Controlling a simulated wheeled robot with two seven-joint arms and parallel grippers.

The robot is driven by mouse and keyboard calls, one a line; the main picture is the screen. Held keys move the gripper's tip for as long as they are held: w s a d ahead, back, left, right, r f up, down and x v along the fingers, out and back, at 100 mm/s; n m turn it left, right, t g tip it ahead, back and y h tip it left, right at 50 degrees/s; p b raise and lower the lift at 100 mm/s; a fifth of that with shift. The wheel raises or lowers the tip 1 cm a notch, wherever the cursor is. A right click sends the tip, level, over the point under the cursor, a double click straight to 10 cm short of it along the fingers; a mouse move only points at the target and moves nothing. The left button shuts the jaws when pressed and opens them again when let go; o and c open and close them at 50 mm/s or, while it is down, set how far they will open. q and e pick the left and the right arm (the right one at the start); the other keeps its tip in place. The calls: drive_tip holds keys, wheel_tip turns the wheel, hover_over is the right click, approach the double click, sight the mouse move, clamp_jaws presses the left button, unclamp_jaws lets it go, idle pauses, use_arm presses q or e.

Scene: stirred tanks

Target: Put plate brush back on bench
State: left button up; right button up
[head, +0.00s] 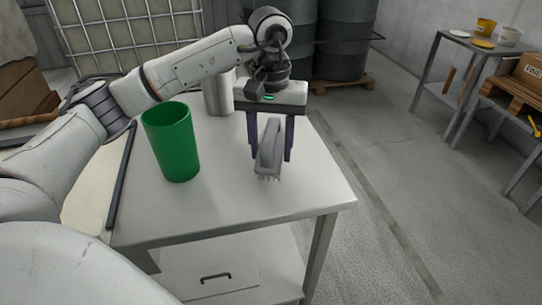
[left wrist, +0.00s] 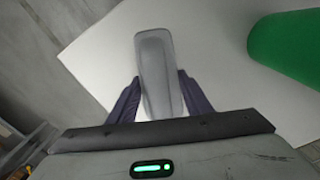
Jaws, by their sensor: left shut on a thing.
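The plate brush (head: 268,151) is grey, with bristles at its lower end. My left gripper (head: 270,150) is shut on it, with one dark finger on each side. In the head view the brush is over the right part of the light bench top (head: 225,215), bristles low; I cannot tell whether they touch the surface. In the left wrist view the brush (left wrist: 156,70) lies between the two fingers (left wrist: 155,98), pointing away over the bench top (left wrist: 215,60). My right gripper is in neither view.
A green cup (head: 172,142) stands on the bench left of the brush, and it also shows in the left wrist view (left wrist: 290,48). A metal canister (head: 218,95) stands behind it. A dark bar (head: 121,175) lies at the left. The bench's front right is clear.

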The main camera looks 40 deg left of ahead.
use_arm(q)
drive_tip(key=shift+f, duration=1.3)
drive_tip(key=shift+f, duration=0.2)
drive_tip(key=o, duration=1)
wheel_tip(320, 180, up, 12)
drive_tip(key=shift+r+p, duration=0.25)
drive_tip(key=shift+p, duration=0.45)
